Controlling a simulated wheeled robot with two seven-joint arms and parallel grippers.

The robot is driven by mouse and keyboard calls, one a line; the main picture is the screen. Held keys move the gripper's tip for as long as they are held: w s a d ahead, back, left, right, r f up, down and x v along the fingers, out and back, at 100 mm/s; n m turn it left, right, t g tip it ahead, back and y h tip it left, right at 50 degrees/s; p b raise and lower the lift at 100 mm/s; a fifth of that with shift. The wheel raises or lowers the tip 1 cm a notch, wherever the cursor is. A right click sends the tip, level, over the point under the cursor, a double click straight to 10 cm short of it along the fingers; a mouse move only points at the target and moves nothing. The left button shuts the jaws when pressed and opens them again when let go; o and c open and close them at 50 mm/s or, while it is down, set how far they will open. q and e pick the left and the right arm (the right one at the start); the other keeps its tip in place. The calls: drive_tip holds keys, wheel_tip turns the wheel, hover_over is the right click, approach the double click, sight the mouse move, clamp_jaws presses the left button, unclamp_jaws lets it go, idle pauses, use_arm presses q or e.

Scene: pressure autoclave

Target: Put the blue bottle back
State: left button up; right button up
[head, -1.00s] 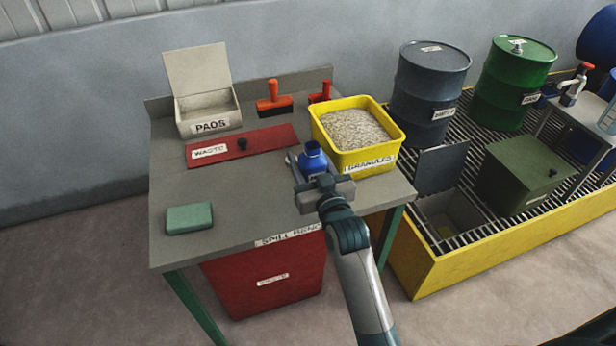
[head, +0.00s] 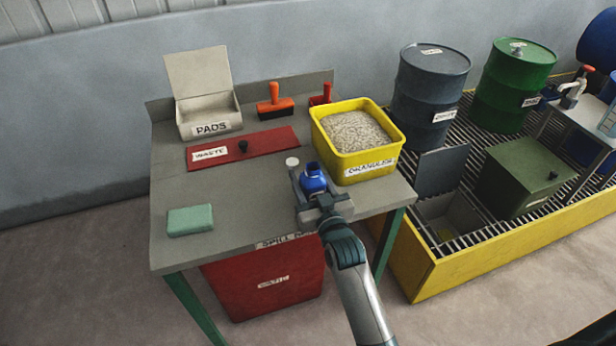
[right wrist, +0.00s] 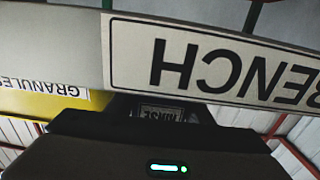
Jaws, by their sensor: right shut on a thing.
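The blue bottle (head: 314,183) is upright at the front of the grey bench, just left of the yellow granules tub. My right gripper (head: 312,188) is shut on it, with a finger on either side. I cannot tell whether the bottle's base touches the bench. A small white disc (head: 292,161) shows on the bench behind and left of the bottle; I cannot tell whether it is a cap or a mark. In the right wrist view, the dark gripper body hides most of the bottle. My left gripper is not in view.
The yellow granules tub (head: 353,165) is close on the right. The red waste lid (head: 270,147), pads box (head: 209,124), orange-handled tool (head: 275,103) and green pad (head: 190,220) are also on the bench (head: 235,200). The front-middle bench is clear. Drums stand right.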

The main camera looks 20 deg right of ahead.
drive_tip(key=shift+f, duration=0.1)
drive_tip(key=o, duration=1.1)
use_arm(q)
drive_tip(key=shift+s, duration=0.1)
use_arm(e)
drive_tip(key=shift+s, duration=0.1)
drive_tip(key=shift+s, duration=0.3)
drive_tip(key=s+b, duration=0.1)
drive_tip(key=s, duration=0.9)
drive_tip(key=shift+d, duration=0.15)
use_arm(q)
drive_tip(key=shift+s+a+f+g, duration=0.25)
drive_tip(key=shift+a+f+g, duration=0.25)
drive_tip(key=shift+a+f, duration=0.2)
use_arm(e)
drive_tip(key=shift+s, duration=0.6)
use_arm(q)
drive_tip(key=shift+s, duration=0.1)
